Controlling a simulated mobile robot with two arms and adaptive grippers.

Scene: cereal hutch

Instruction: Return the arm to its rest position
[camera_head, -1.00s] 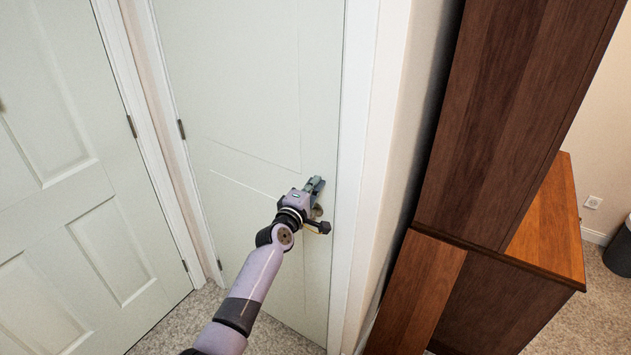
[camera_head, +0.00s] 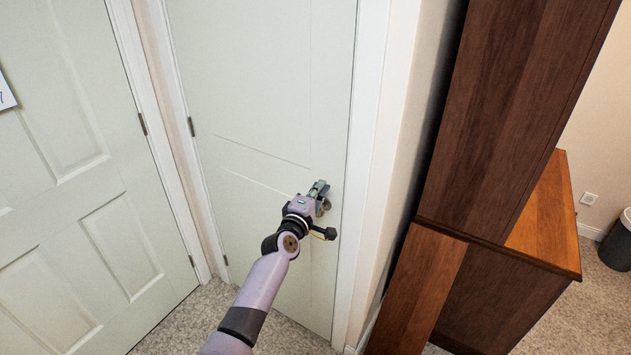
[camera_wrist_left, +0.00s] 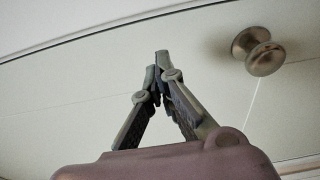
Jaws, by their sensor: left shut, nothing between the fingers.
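My left arm (camera_head: 262,285) reaches in from the bottom of the head view toward a pale door (camera_head: 265,100). My left gripper (camera_head: 321,188) is in front of the door, close to its round knob (camera_head: 326,204), which it partly hides. In the left wrist view the gripper's fingers (camera_wrist_left: 157,75) meet at the tips and hold nothing. The metal knob (camera_wrist_left: 258,52) shows to the right of the fingertips there, apart from them. My right gripper is in neither view.
A tall dark wooden hutch (camera_head: 510,110) stands at the right, with a lower wooden part (camera_head: 545,225) beside it. Another panelled door (camera_head: 75,190) is at the left. A dark bin (camera_head: 618,245) is at the far right. Carpet (camera_head: 200,320) shows below the doors.

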